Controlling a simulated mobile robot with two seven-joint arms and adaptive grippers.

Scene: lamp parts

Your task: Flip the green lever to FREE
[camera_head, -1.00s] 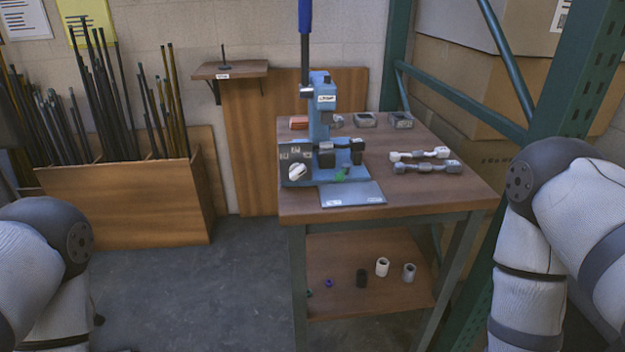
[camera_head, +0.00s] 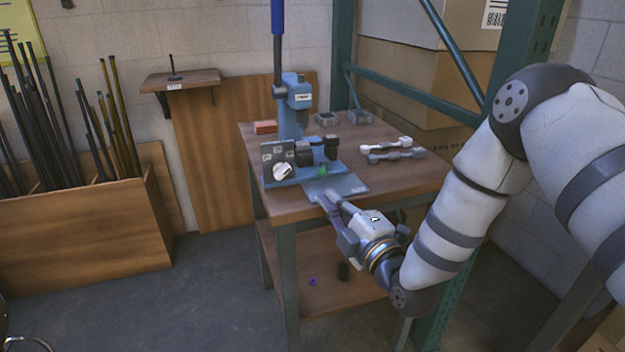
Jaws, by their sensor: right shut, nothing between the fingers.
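The green lever (camera_head: 322,170) is a small piece at the front of the blue press (camera_head: 292,110), which stands on the wooden table. Its exact position and any FREE marking are too small to read. My right gripper (camera_head: 325,200) is shut and empty, over the grey plate (camera_head: 345,188) in front of the press. Its fingertips are apart from the lever, a little nearer to me. My left gripper is not in view.
A white knob (camera_head: 282,171) is left of the lever. Two jointed metal parts (camera_head: 393,150) lie on the table's right side. Grey blocks (camera_head: 327,119) and a red block (camera_head: 265,126) lie behind. A green rack post (camera_head: 500,130) stands at the right.

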